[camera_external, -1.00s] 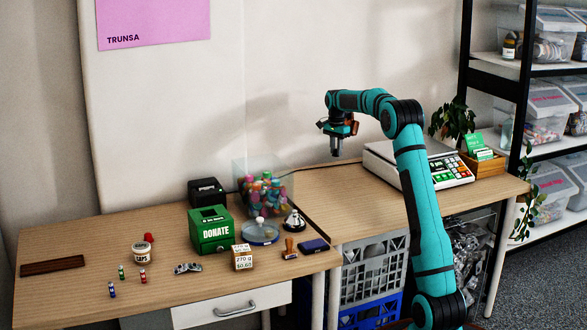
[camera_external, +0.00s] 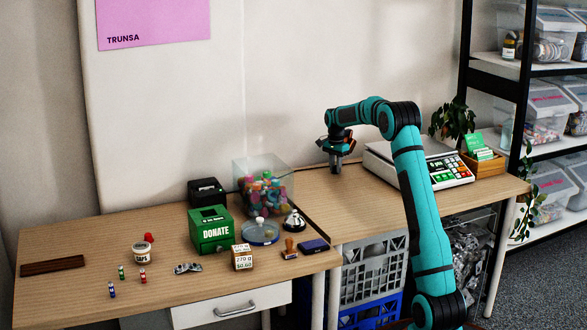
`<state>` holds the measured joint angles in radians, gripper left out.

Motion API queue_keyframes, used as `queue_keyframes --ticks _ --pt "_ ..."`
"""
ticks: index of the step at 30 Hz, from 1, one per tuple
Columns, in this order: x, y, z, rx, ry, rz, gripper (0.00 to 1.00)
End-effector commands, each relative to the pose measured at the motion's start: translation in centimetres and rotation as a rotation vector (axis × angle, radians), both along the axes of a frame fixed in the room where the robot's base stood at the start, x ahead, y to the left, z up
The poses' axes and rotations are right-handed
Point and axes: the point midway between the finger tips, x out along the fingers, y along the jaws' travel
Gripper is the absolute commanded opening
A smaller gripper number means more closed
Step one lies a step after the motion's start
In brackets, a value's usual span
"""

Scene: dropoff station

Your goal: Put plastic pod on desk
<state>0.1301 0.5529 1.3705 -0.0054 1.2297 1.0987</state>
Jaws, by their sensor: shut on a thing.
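My gripper (camera_external: 337,167) points down, low over the back of the right-hand part of the wooden desk (camera_external: 345,210), left of the white scale. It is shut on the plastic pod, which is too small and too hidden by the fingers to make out. I cannot tell whether the fingertips or the pod touch the desk top. The left-hand part of the desk (camera_external: 70,296) holds several small objects.
A clear box of coloured caps (camera_external: 266,193) stands left of my gripper. The white scale (camera_external: 452,170) is to its right. A green donation box (camera_external: 210,230), clear round dish (camera_external: 260,232) and wooden stamp (camera_external: 289,248) are further left. The right desk's front is clear.

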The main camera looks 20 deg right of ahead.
Motion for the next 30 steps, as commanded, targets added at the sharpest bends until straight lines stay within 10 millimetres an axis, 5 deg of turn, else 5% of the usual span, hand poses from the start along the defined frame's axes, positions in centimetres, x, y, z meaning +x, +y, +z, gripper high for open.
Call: queue_keyframes --ticks 1,2,5,17,30 --pt "0.0 0.0 -0.2 0.0 0.0 0.0 0.03" --pt "0.0 0.0 -0.2 0.0 0.0 0.0 0.25" --pt "0.0 0.0 -0.2 0.0 0.0 0.0 0.45" --pt "0.0 0.0 0.5 0.0 -0.001 0.0 0.45" --pt "0.1 0.0 8.1 0.0 -0.002 0.0 0.45"
